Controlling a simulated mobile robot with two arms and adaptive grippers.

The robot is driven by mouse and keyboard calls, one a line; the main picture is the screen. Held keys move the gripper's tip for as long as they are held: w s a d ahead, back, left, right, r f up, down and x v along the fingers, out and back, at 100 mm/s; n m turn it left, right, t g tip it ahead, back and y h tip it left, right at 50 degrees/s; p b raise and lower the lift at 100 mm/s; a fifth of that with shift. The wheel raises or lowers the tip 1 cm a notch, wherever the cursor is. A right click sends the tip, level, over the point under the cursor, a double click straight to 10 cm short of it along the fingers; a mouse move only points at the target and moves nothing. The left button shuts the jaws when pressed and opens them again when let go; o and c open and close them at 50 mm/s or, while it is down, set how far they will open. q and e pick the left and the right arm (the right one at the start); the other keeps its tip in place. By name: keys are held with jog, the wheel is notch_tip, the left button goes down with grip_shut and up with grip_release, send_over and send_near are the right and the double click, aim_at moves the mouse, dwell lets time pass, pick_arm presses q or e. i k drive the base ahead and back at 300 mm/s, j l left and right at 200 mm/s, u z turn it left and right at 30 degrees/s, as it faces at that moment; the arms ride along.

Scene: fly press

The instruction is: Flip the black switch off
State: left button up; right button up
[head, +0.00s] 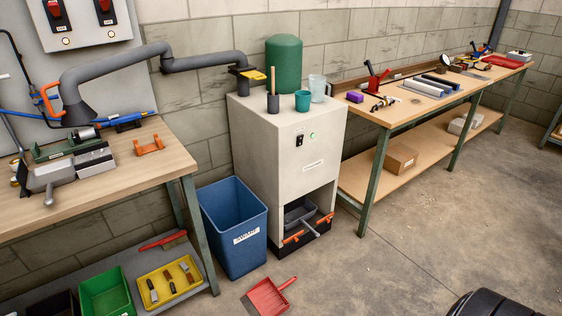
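A small black switch (299,140) sits on the front face of the light grey cabinet (265,150), near its top. A small green round button or lamp (312,135) is just to its right. The switch is too small to tell which way its rocker is tilted. Neither of my grippers shows in the head view, and nothing covers the switch.
On the cabinet stand a green cylinder (284,63), a teal cup (302,100) and a clear jug (318,88). A blue bin (234,226) stands left of it, and a red dustpan (268,298) lies in front. Workbenches flank both sides; floor at right is mostly clear.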

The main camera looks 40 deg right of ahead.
aim_at(300, 142)
jog(key=z, duration=1.3)
